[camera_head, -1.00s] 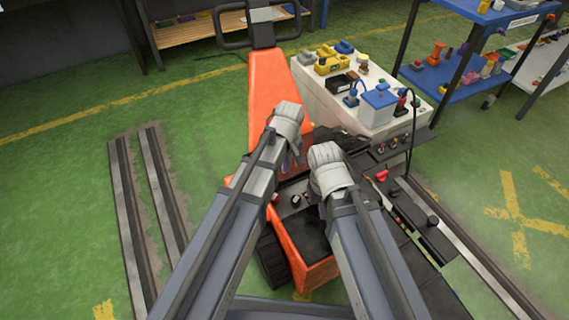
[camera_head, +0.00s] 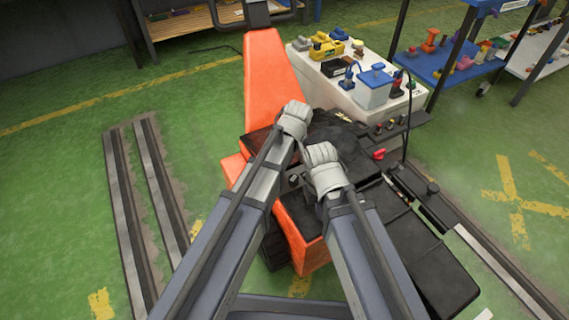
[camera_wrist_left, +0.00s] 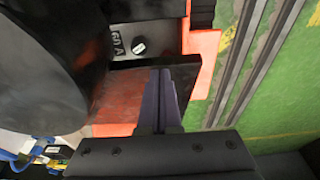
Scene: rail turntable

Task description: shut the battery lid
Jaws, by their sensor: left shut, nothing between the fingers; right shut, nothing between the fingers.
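The orange truck (camera_head: 270,85) stands ahead of me, with black covers on its body. A flat black cover (camera_head: 300,215) lies over the front of the orange housing. I cannot tell for sure which black part is the battery lid or how far it is open. My left gripper (camera_head: 293,121) is over the middle of the housing; its dark fingers (camera_wrist_left: 162,100) are together and empty in the left wrist view.
A large dark rounded part (camera_wrist_left: 45,70) fills the left of the wrist view. A white cabinet (camera_head: 335,95) with tools and a blue-lidded box (camera_head: 376,88) stands behind right. Floor rails (camera_head: 160,190) run at left; green floor there is open.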

